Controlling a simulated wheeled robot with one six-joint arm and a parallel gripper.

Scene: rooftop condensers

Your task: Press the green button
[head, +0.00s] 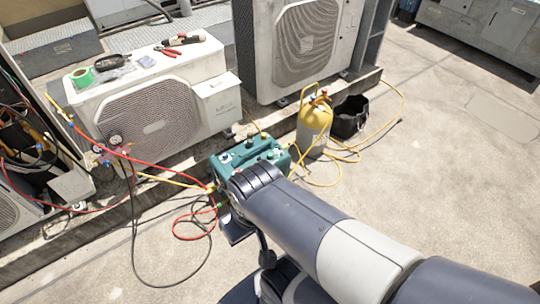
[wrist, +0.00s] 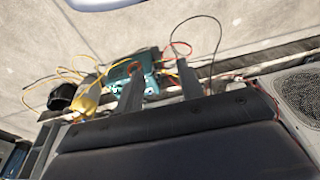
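A teal machine (head: 250,153) with several dark knobs on top stands on the concrete floor in the head view, partly hidden behind my arm. I cannot make out a green button on it with certainty; its near side is covered by my arm. In the wrist view the teal machine (wrist: 122,74) shows beyond the left finger, which overlaps it. My gripper (wrist: 159,68) has its two dark fingers apart with nothing held between them. It looks apart from the machine, though the exact distance cannot be told.
A yellow cylinder (head: 314,124) and a black bucket (head: 350,117) stand right of the machine. Yellow, red and black hoses (head: 180,215) lie around it. A white condenser (head: 150,110) with tools on top stands behind left. Open floor (head: 440,190) lies to the right.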

